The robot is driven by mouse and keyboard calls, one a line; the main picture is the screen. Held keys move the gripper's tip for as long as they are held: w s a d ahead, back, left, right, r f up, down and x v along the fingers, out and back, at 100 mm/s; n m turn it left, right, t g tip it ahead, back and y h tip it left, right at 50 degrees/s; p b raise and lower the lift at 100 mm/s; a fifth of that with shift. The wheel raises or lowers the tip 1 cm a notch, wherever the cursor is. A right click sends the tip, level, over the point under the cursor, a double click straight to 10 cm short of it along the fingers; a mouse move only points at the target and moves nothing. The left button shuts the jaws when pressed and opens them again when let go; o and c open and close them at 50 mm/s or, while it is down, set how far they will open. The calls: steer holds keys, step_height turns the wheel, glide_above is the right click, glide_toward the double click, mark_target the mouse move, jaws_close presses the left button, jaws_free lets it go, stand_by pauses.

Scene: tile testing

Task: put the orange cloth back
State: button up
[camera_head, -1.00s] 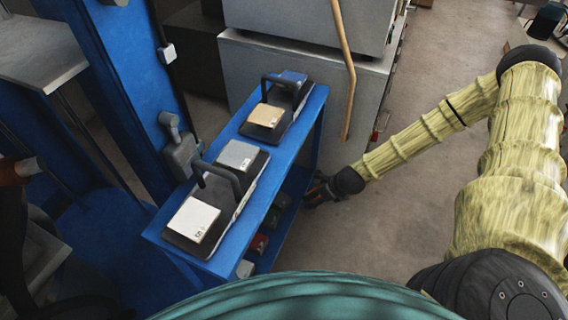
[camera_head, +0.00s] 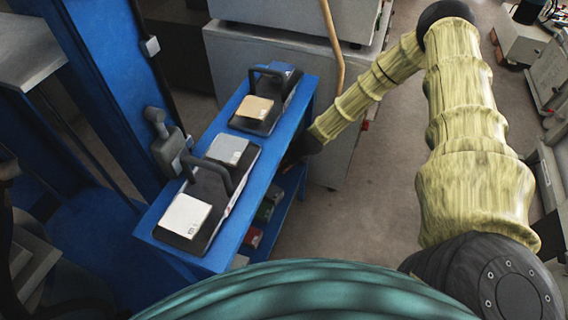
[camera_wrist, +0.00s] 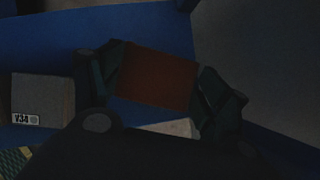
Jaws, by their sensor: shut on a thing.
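In the wrist view, a dark orange square piece, the orange cloth (camera_wrist: 155,78), sits between the two fingers of my gripper (camera_wrist: 160,76). The fingers are shut on its left and right sides. The cloth is over or close to a blue shelf surface (camera_wrist: 55,45); the dim picture does not show whether it touches. In the head view, my gripper's fingers and the cloth are hidden behind the right side of the blue rack (camera_head: 262,182), at about its lower level.
A grey block labelled V34 (camera_wrist: 42,97) is left of my gripper, and a pale block (camera_wrist: 168,128) is just below the cloth. Red (camera_head: 252,238) and green (camera_head: 265,210) items lie on the rack's lower shelf. A grey cabinet (camera_head: 228,62) stands behind.

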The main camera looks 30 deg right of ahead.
steer(key=shift+w+a+f, duration=0.15)
steer(key=shift+w, duration=0.6)
steer(key=shift+f+b, duration=0.35)
steer(key=shift+f, duration=1.3)
steer(key=shift+f, duration=0.15)
steer(key=o, duration=0.7)
